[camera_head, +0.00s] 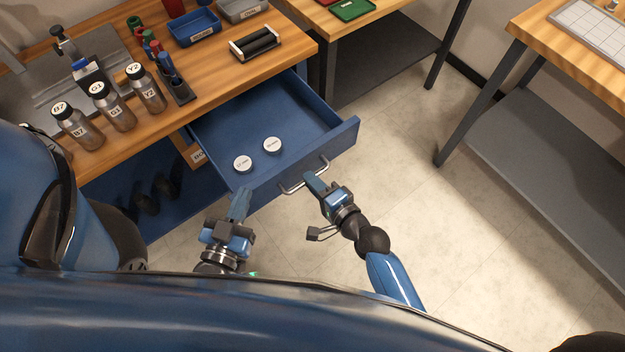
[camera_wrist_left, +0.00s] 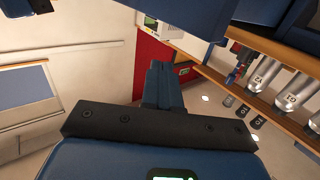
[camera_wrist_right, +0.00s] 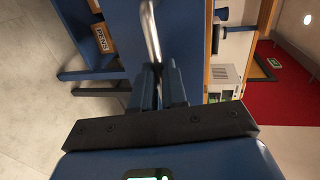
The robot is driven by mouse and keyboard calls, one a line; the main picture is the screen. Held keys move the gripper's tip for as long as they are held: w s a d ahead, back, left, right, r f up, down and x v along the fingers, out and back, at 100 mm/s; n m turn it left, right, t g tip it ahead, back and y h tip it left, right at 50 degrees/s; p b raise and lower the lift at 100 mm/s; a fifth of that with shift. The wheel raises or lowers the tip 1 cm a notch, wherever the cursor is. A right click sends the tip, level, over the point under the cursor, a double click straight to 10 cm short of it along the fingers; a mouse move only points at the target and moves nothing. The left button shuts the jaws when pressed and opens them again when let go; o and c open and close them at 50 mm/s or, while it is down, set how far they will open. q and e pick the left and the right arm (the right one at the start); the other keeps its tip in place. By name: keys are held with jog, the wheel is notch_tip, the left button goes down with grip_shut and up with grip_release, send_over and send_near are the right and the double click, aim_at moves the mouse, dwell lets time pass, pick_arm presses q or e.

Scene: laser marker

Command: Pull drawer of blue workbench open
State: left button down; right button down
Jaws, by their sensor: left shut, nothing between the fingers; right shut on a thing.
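The blue workbench has a wooden top (camera_head: 215,85), and its blue drawer (camera_head: 300,108) stands pulled out in the head view. Two round white-topped pieces (camera_head: 243,163) lie inside the drawer. A metal bar handle (camera_head: 304,176) is on the drawer's front. My right gripper (camera_head: 315,184) is shut on the handle; the right wrist view shows the handle bar (camera_wrist_right: 151,32) running between its fingers (camera_wrist_right: 159,85). My left gripper (camera_head: 241,200) is shut and empty, close to the left end of the drawer front. Its closed fingers also show in the left wrist view (camera_wrist_left: 160,85).
Labelled bottles (camera_head: 113,105), a marker rack (camera_head: 176,84), a blue bin (camera_head: 193,27) and a roller tray (camera_head: 256,43) stand on the top. Another table (camera_head: 580,50) stands right. The floor (camera_head: 400,170) between is clear.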

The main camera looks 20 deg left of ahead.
jog(key=c, duration=1.2)
grip_release()
jog(key=shift+o, duration=0.2)
jog(key=b+v, duration=0.2)
jog(key=v, duration=0.8)
jog(key=shift+s+d, duration=0.25)
jog(key=shift+d, duration=0.1)
jog(key=shift+r, duration=0.1)
